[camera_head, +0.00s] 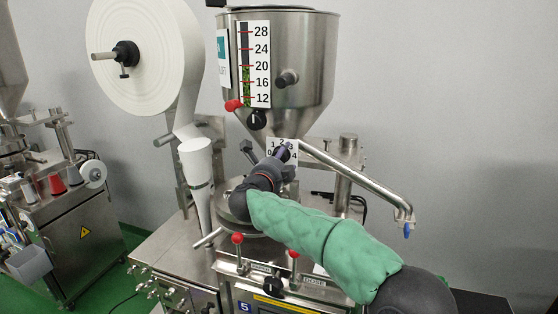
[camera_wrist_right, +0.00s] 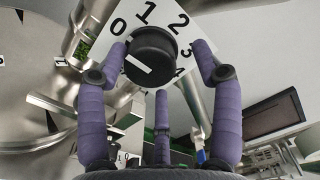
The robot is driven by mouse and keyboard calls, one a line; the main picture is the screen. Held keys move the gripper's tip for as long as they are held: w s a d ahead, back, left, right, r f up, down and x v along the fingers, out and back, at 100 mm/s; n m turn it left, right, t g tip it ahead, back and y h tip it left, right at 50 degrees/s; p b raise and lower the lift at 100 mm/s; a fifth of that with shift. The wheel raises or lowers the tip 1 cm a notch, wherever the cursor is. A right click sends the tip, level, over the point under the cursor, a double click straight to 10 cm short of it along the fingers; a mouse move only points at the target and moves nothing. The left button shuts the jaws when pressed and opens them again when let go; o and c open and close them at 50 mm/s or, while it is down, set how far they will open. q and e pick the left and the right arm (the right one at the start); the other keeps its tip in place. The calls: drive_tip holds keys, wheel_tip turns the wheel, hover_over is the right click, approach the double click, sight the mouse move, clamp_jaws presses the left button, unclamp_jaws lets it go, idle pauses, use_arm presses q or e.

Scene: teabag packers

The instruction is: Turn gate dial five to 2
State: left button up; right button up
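The gate dial is a black knob (camera_wrist_right: 152,55) with a white line, on a white plate (camera_wrist_right: 147,14) numbered 0 to 4. In the right wrist view the line lies on the knob's lower left, away from the 2. In the head view the plate (camera_head: 283,143) sits below the hopper, partly hidden by my right gripper (camera_head: 281,154). The right gripper's purple fingers (camera_wrist_right: 160,62) are spread around the knob. The left finger is close to its edge; I cannot tell if it touches. A gap shows on the right. A label 5 (camera_head: 244,307) marks the machine. My left gripper is not in view.
A steel hopper (camera_head: 310,75) with a level scale stands above the dial. A steel pipe (camera_head: 365,183) runs off to the right. Red-knobbed levers (camera_head: 238,239) and another black knob (camera_head: 272,286) sit in front. A large paper roll (camera_head: 150,60) is at left.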

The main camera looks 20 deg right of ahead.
drive_tip(key=v, duration=1.2)
drive_tip(key=shift+a, duration=0.2)
